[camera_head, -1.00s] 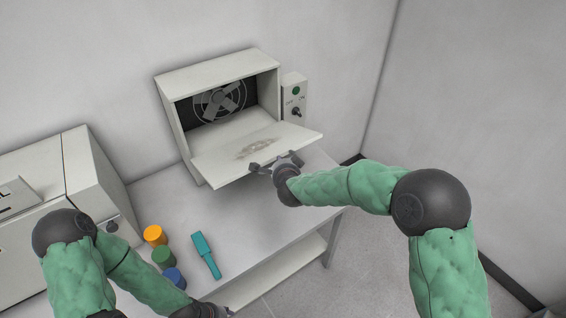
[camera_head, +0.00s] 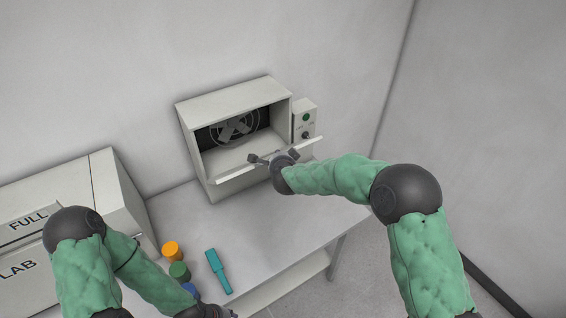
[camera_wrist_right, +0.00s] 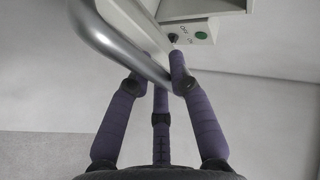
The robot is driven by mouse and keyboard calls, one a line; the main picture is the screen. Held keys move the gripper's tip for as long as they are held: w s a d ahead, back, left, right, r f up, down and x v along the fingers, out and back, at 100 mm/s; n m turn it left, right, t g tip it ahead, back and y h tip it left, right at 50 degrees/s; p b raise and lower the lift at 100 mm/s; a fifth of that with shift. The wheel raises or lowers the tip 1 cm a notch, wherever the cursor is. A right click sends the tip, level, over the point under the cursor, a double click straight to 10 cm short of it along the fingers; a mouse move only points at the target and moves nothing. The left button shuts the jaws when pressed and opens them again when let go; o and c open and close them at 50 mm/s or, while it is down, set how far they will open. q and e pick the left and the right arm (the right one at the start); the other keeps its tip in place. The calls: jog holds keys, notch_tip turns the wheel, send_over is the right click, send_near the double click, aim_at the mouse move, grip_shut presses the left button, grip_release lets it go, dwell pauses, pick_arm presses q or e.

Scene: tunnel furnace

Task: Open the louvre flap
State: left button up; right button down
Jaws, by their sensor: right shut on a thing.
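The white box has a louvre flap (camera_head: 306,145) at its open front. The flap stands out from the front and shows almost edge-on in the head view. My right gripper (camera_head: 272,159) is at the flap's outer edge. The right wrist view shows a curved silver handle (camera_wrist_right: 128,45) between the fingers, and my right gripper (camera_wrist_right: 158,82) is shut on it. My left gripper (camera_head: 207,312) is low at the bottom edge of the head view, away from the flap; its jaws are too unclear to read.
A fan (camera_head: 238,126) sits inside the box (camera_head: 232,98). A switch panel (camera_head: 304,122) is on its right side. On the table (camera_head: 275,220) are an orange cylinder (camera_head: 172,250), a green one (camera_head: 179,271), a blue one (camera_head: 189,288) and a teal tool (camera_head: 218,271). A large cabinet (camera_head: 125,190) stands left.

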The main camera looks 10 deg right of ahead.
jog(key=shift+w+a+r+p, duration=0.2)
jog(key=shift+w+r+p, duration=0.15)
jog(key=shift+w+r, duration=0.25)
jog(key=shift+w+a+r+p, duration=0.15)
jog(key=shift+w+r+p, duration=0.2)
jog(key=shift+w+r, duration=0.2)
jog(key=c, duration=1.1)
grip_release()
jog(key=shift+s, duration=0.2)
jog(key=v, duration=1.1)
jog(key=shift+s, duration=0.35)
